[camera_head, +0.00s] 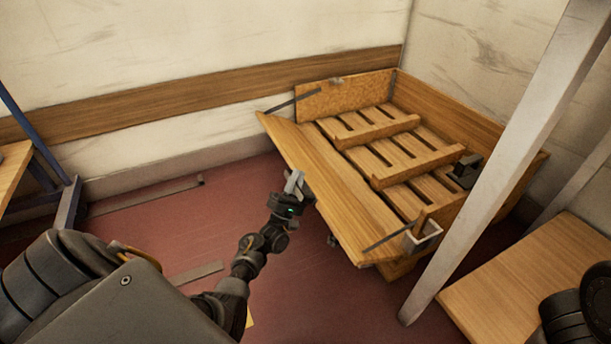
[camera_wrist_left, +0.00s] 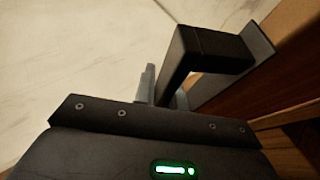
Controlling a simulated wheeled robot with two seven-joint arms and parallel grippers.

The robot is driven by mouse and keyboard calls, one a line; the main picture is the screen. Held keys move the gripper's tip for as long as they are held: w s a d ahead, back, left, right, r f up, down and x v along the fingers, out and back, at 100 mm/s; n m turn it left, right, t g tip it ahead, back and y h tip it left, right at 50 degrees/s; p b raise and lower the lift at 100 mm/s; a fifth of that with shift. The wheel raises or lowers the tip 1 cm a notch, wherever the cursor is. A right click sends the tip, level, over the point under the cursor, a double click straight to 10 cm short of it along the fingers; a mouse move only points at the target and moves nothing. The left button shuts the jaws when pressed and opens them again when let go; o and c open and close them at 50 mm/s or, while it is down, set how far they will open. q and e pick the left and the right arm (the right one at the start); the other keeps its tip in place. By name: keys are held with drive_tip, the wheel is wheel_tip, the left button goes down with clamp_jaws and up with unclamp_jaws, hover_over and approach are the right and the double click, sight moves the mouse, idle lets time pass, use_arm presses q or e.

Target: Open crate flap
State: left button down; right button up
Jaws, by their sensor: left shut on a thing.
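The wooden crate (camera_head: 452,108) stands against the back wall. Its flap (camera_head: 325,180), a long wooden panel, is swung outward on the left side and leans away from the open interior. A thin metal stay shows at each end of the flap. My left gripper (camera_head: 294,183) is at the flap's outer edge, near its middle. In the left wrist view a black handle (camera_wrist_left: 212,45) on a grey plate stands at the left gripper's fingers (camera_wrist_left: 160,92), and the gripper is shut on it. The handle is hidden in the head view. My right gripper is out of view.
Slotted boards and crossbars lie inside the crate, with a small dark object (camera_head: 465,170) at its right side. A pale post (camera_head: 505,165) rises in front of the crate. A wooden table (camera_head: 535,285) stands at right. Red floor is open left of the flap.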

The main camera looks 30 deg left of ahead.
use_arm(q)
drive_tip(key=shift+s+a+f+b, duration=0.3)
drive_tip(key=shift+s+f, duration=0.1)
drive_tip(key=shift+f, duration=0.3)
drive_tip(key=shift+s+a+f+b, duration=0.15)
drive_tip(key=shift+s+a+f, duration=0.2)
drive_tip(key=shift+f, duration=0.3)
drive_tip(key=shift+s+a+f+b, duration=0.25)
drive_tip(key=shift+s+f, duration=0.2)
drive_tip(key=shift+f, duration=0.25)
drive_tip(key=c, duration=1.8)
unclamp_jaws()
drive_tip(key=shift+s, duration=0.1)
drive_tip(key=shift+o, duration=1.4)
drive_tip(key=shift+s+a+r, duration=0.15)
drive_tip(key=shift+w+d, duration=0.3)
drive_tip(key=shift+d, duration=0.05)
drive_tip(key=shift+o, duration=1.1)
drive_tip(key=v, duration=0.7)
drive_tip(key=shift+o, duration=0.9)
drive_tip(key=shift+s+a+f, duration=0.15)
drive_tip(key=shift+s+f, duration=0.15)
drive_tip(key=shift+s, duration=0.05)
